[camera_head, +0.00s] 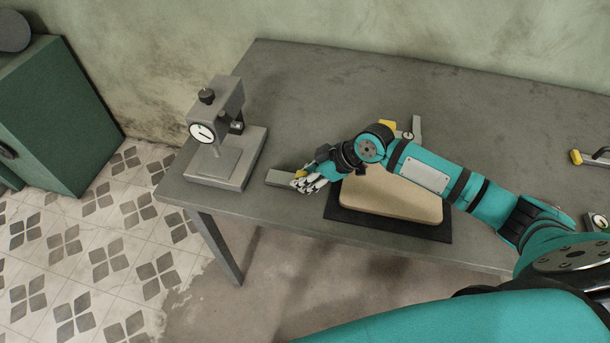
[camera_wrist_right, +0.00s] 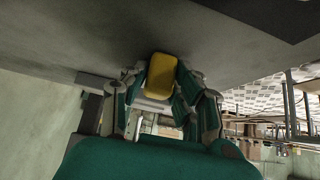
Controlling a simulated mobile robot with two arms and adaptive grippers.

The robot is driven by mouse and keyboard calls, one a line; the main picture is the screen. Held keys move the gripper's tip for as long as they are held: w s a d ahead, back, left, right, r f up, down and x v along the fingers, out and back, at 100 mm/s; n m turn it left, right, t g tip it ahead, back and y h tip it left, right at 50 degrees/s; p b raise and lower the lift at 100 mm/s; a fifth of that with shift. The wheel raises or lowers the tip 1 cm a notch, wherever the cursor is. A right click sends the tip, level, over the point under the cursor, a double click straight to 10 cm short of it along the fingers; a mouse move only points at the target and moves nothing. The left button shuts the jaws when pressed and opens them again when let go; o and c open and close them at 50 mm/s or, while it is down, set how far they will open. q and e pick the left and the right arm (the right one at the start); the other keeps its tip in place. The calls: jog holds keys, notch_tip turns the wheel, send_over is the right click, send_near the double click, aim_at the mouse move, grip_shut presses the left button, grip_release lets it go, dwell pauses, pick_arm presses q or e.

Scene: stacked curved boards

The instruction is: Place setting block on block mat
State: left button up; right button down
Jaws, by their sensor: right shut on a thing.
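My right gripper (camera_head: 312,180) is shut on a small yellow block (camera_wrist_right: 161,77), which shows between its fingers in the right wrist view. In the head view only a bit of yellow shows at the fingertips. A flat grey strip (camera_head: 278,178), which may be the block mat, lies on the table by the fingertips. The gripper is at its right end and partly hides it. I cannot tell whether the block touches it. My left gripper is out of view.
A dial gauge stand (camera_head: 228,165) stands left of the gripper on the grey table (camera_head: 330,85). A tan curved board stack (camera_head: 390,197) lies on a black mat (camera_head: 432,232) under my right arm. A grey tool (camera_head: 417,127) lies behind the arm. The table's back is clear.

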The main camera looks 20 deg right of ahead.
jog(key=shift+f, duration=0.25)
jog(key=shift+s+f+b, duration=0.35)
jog(key=shift+f, duration=0.05)
jog(key=c, duration=1.3)
grip_release()
jog(key=shift+f, duration=0.15)
jog(key=shift+c, duration=0.2)
jog(key=o, duration=0.3)
jog(key=shift+w+f, duration=0.1)
jog(key=shift+f, duration=0.05)
jog(key=shift+r, duration=0.45)
jog(key=b+v, duration=0.1)
jog(key=v, duration=1.1)
jog(key=shift+w+r, duration=0.2)
jog(key=shift+r, duration=0.35)
